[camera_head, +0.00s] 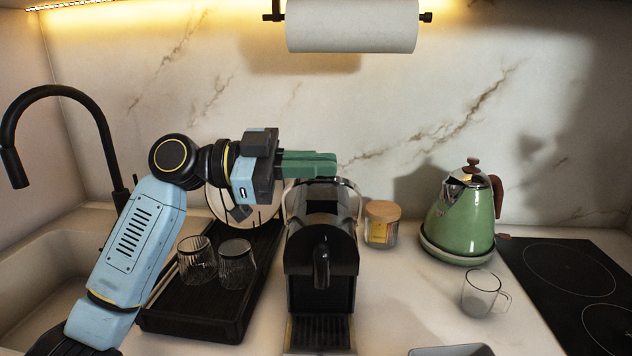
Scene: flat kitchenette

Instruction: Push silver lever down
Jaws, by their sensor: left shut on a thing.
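The black coffee machine (321,262) stands in the middle of the counter, with its spout facing me. My left gripper (322,164) reaches in from the left above the machine. My right gripper is not in view.
A black tray (190,318) with two ribbed glasses (237,265) lies left of the machine. A lidded jar (381,226), a green kettle (462,222) and a glass mug (481,293) stand to the right, before the black hob (565,270). A paper roll (350,26) hangs above.

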